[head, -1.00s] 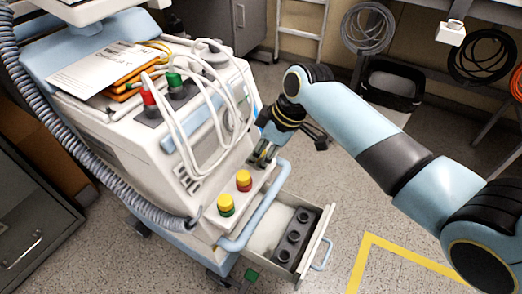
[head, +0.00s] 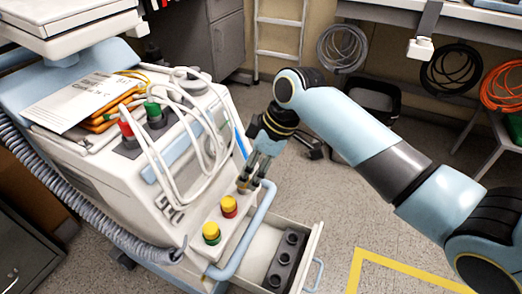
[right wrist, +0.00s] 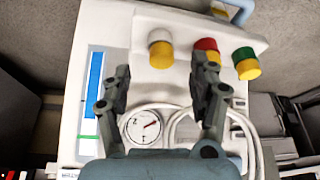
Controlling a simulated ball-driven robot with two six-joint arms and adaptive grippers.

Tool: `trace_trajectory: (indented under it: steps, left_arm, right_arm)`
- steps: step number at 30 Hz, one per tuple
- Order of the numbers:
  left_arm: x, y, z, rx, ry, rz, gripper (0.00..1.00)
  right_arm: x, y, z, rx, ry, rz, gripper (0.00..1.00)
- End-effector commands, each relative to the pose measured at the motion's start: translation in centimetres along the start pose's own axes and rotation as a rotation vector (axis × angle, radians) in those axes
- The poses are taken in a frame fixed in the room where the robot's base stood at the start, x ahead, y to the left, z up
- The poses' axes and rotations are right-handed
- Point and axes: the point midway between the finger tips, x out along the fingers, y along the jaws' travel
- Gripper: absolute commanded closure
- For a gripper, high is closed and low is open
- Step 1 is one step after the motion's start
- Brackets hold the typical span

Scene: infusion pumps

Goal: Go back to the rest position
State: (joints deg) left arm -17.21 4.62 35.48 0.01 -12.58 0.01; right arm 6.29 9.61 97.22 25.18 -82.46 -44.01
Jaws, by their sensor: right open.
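My right gripper (head: 250,178) is open over the side shelf of the white and blue pump cart (head: 85,178), pointing down. In the right wrist view its spread fingers (right wrist: 160,92) have nothing between them. Beyond them stand a white and yellow knob (right wrist: 160,48), a red and yellow knob (right wrist: 206,50) and a green and yellow knob (right wrist: 246,64). In the head view the red and yellow knob (head: 229,206) and the green and yellow knob (head: 211,232) show; the gripper mostly hides the white one. My left gripper is out of view.
An open drawer (head: 310,262) with a dark holed block (head: 285,262) juts from the cart. White cables (head: 170,165) loop over the cart, close to the gripper. A pale blue rail (head: 250,235) edges the shelf. Open floor (head: 345,215) lies to the right.

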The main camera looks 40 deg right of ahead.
Motion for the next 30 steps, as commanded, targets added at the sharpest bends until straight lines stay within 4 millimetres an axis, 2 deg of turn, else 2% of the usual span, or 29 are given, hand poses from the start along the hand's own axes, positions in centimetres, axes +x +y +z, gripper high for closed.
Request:
trace_trajectory:
  steps: [3, 9, 14, 20, 23, 25, 29, 30]
  left_arm:
    - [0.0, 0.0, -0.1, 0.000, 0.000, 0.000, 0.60]
    - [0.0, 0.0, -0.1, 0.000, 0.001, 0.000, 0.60]
    - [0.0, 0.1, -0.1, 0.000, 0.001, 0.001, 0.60]
    - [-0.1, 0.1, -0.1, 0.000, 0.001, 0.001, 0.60]
    - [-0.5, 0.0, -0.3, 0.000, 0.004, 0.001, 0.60]
    - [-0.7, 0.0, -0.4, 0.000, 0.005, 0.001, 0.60]
    - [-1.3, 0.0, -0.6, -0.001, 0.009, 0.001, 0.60]
    - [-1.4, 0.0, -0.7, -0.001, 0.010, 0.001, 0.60]
  right_arm:
    - [-2.9, 0.1, 0.0, -0.004, 0.000, 0.005, 0.40]
    - [-6.2, 0.0, 0.1, -0.002, -0.002, 0.001, 0.40]
    - [-7.3, -0.1, 0.1, -0.001, -0.002, -0.001, 0.40]
    - [-7.3, -0.3, 0.4, 0.002, -0.007, -0.007, 0.40]
    - [-6.1, -2.1, 1.9, 0.024, -0.033, -0.050, 0.40]
    - [-4.0, -3.8, 4.5, 0.068, -0.087, -0.101, 0.40]
    - [2.2, -7.0, 11.8, 0.218, -0.207, -0.148, 0.40]
    - [4.1, -8.2, 14.4, 0.271, -0.244, -0.146, 0.40]
